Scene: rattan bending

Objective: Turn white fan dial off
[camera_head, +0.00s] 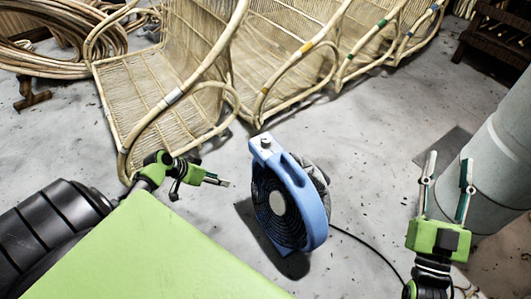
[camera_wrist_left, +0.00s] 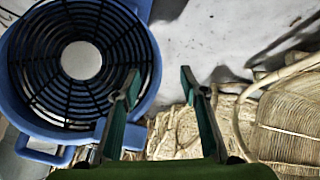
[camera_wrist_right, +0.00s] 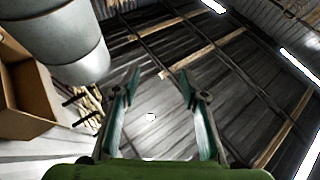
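A blue floor fan (camera_head: 318,215) with a round dark grille stands on the concrete floor in the middle of the head view. A small pale dial (camera_head: 266,143) sits on the light panel at the top of the fan. My left gripper (camera_head: 222,182) is to the left of the fan, apart from it, and empty. In the left wrist view its fingers (camera_wrist_left: 158,82) are spread, with the fan's grille (camera_wrist_left: 110,72) behind the left finger; the dial cannot be made out there. My right gripper (camera_head: 449,158) is open and empty at the right, pointing upward, away from the fan.
Rattan chairs (camera_head: 140,95) line the back, with coiled rattan (camera_head: 45,60) at far left. A large grey cylinder (camera_head: 508,145) stands at the right behind my right gripper. A black cord (camera_head: 375,250) runs right from the fan. Bare floor surrounds the fan.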

